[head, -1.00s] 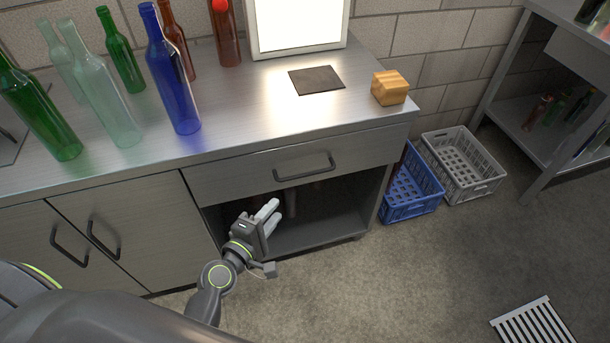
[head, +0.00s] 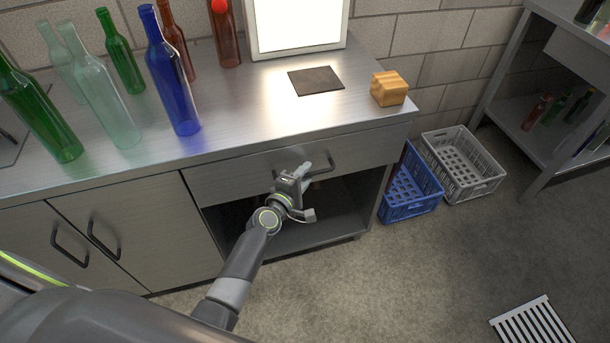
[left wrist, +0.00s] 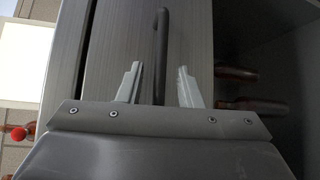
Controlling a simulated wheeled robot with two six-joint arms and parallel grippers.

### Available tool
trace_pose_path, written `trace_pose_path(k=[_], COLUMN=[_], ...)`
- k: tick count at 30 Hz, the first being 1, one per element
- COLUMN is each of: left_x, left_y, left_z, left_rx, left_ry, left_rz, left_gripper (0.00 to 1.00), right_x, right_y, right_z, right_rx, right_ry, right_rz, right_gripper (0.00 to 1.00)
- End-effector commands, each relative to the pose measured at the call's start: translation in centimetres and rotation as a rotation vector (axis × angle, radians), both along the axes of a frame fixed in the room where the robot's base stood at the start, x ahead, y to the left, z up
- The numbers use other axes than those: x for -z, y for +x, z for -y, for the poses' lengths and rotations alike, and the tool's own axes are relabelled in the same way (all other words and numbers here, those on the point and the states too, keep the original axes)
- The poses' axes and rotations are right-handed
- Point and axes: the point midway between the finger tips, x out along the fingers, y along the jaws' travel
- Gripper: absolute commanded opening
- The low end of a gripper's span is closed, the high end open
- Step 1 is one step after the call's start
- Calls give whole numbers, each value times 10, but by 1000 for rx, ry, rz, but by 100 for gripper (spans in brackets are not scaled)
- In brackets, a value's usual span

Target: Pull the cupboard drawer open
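The cupboard drawer (head: 232,171) is a wide grey metal front under the worktop, and it looks shut. Its dark bar handle (head: 322,163) runs along the front; it also shows in the left wrist view (left wrist: 161,50). My left gripper (head: 306,174) is just in front of the handle. In the left wrist view the two pale fingers (left wrist: 159,88) are apart, with the handle's end between them in the picture. I see no contact between fingers and handle. My right gripper is in no view.
Below the drawer is an open shelf space (head: 325,222) with bottles inside. Bottles, including a blue bottle (head: 172,80), stand on the worktop (head: 240,115) with a wooden block (head: 389,89). A blue crate (head: 410,200) and a grey crate (head: 463,165) stand on the floor at right.

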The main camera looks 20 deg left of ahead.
Motion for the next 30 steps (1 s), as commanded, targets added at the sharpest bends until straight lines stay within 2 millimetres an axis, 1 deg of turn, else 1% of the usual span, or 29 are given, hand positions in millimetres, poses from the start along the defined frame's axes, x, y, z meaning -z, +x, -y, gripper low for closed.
trace_pose_path(k=[3, 10, 15, 17, 18, 30], left_x=[0, 0, 0, 0, 0, 1], left_y=[4, 4, 4, 3, 3, 3], left_z=[1, 1, 1, 1, 1, 1], left_rx=[0, 0, 0, 0, 0, 0], left_ry=[1, 1, 1, 1, 1, 0], left_rz=[1, 0, 0, 0, 0, 0], left_gripper=[32, 32, 10, 2, 0, 0], right_x=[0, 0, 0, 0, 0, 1], right_y=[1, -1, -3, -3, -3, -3], right_z=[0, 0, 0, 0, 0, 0], right_rx=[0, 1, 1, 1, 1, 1], right_ry=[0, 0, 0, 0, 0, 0], right_rz=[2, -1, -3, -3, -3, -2], right_gripper=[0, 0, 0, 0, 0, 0])
